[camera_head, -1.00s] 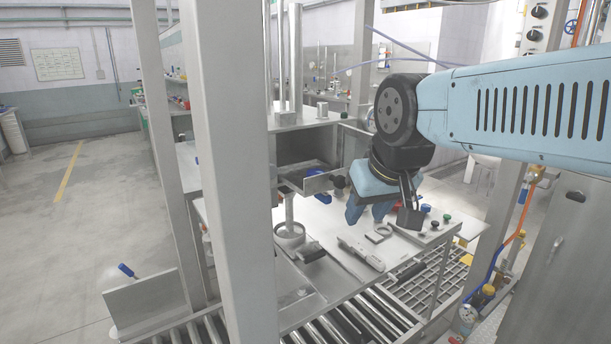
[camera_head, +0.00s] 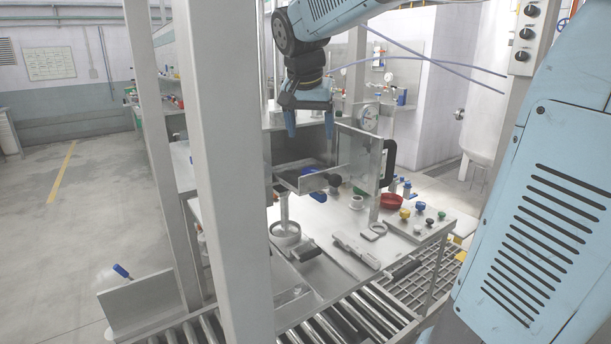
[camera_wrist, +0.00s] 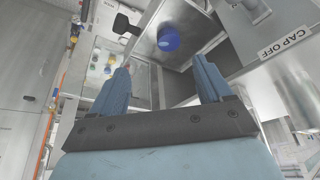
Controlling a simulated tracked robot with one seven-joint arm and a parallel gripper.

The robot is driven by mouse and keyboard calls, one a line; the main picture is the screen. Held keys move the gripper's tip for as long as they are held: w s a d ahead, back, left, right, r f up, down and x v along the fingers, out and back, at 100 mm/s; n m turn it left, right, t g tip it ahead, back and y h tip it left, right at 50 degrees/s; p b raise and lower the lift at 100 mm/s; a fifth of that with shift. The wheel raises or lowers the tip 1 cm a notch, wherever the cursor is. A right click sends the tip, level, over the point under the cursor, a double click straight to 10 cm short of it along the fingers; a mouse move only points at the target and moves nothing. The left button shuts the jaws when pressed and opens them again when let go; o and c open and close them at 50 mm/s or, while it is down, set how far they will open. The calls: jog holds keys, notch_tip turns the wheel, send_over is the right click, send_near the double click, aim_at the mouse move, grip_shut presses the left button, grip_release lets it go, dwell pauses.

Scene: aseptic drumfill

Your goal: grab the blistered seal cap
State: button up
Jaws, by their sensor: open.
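A round blue cap (camera_wrist: 168,39) lies on a grey metal surface in the wrist view, beyond my fingertips and roughly between them. Blue also shows at the grey ledge in the head view (camera_head: 309,171); I cannot tell whether it is the same cap. Blistering cannot be made out on any cap. My gripper (camera_head: 309,132) hangs fingers-down above the ledge. It is open and empty, and its two blue fingers also show in the wrist view (camera_wrist: 162,62), apart from the blue cap.
An upright grey panel (camera_head: 360,160) with a black handle (camera_head: 387,163) stands right of my gripper. A red dish (camera_head: 391,201), a white ring (camera_head: 356,202) and a panel of coloured knobs (camera_head: 418,226) are on the bench. A post (camera_head: 225,150) stands left. A "CAP OFF" sign (camera_wrist: 283,42) is at right.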

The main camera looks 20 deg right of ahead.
aim_at(311, 170)
jog(key=shift+m, duration=0.4)
jog(key=x, duration=0.4)
jog(key=w+x, duration=0.1)
jog(key=x, duration=0.4)
jog(key=w+x, duration=0.1)
jog(key=x, duration=0.4)
jog(key=shift+w+a+r, duration=0.1)
jog(key=shift+w+r, duration=0.15)
jog(key=shift+w, duration=0.1)
jog(key=c, duration=1.1)
jog(key=shift+r, duration=0.15)
